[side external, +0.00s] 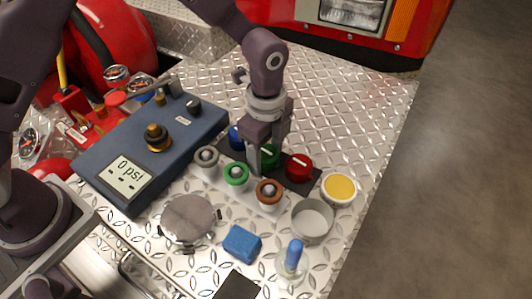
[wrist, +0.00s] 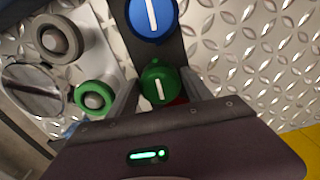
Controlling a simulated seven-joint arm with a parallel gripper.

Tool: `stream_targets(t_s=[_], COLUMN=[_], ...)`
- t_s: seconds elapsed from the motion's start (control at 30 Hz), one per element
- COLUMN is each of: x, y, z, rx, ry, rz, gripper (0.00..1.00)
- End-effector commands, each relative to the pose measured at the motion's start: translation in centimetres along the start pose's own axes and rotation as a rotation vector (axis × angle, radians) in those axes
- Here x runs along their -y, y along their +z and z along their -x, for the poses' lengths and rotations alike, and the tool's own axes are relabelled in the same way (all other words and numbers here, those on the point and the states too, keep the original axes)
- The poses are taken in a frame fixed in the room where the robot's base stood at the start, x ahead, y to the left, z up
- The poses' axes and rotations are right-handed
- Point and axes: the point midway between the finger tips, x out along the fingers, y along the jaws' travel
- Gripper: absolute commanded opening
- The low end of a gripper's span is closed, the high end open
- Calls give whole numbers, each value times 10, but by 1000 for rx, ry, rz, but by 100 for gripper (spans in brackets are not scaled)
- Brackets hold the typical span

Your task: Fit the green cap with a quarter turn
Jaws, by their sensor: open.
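The green cap (side external: 272,152) has a white bar on top and sits on the dark strip (side external: 311,185), between the blue cap (side external: 235,138) and the red cap (side external: 299,168). It also shows in the wrist view (wrist: 160,86), its white bar nearly upright in the picture. My gripper (wrist: 160,92) is open, pointing down, with a finger on each side of the green cap; contact is not clear. In the side external view, my gripper (side external: 264,158) partly hides the cap. A green-ringed fitting (side external: 236,174) stands uncapped on the pale strip in front, also visible in the wrist view (wrist: 95,96).
A grey-ringed fitting (side external: 206,156) and a brown-ringed one (side external: 268,191) flank the green-ringed one. A blue panel box (side external: 188,130) stands left. A yellow-topped tub (side external: 340,187), an open cup (side external: 312,220), a blue sponge (side external: 242,244) and a blue-tipped bottle (side external: 294,256) stand nearby.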

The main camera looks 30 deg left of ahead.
Motion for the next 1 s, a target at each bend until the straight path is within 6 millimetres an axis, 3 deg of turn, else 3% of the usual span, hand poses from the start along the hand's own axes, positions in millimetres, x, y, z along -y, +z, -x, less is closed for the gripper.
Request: stream_targets(t_s=[0.17, 0.4, 0.47, 0.57, 1.0], x=[0, 0, 0, 1, 1], y=[0, 0, 0, 0, 0], z=[0, 0, 1, 5, 63], rx=[0, 0, -1, -2, -2], ry=[0, 0, -1, -3, -4], rz=[1, 2, 2, 2, 4], gripper=[58, 11, 2, 2, 2])
